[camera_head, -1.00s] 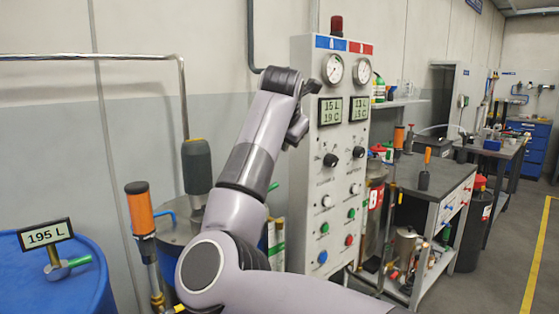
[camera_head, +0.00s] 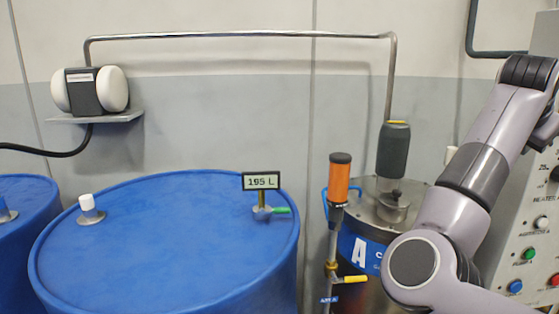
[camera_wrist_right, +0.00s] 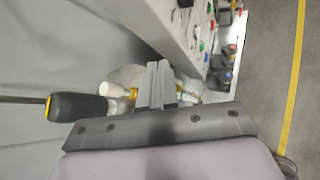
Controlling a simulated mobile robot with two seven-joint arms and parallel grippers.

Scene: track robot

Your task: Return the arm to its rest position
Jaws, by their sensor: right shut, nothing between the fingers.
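My right arm rises on the right side of the head view, bent up in front of the control panel (camera_head: 535,210). Its gripper is mostly hidden or cut off at the right edge there. In the right wrist view my right gripper (camera_wrist_right: 157,85) is shut and empty, its two grey fingers side by side. The fingers point toward the panel's side and pale parts behind it. My left gripper is in neither view.
A blue drum (camera_head: 150,240) with a "195 L" display (camera_head: 261,181) stands at the left. Wall piping (camera_head: 240,36) runs behind. In the wrist view a yellow floor line (camera_wrist_right: 294,80) crosses open floor.

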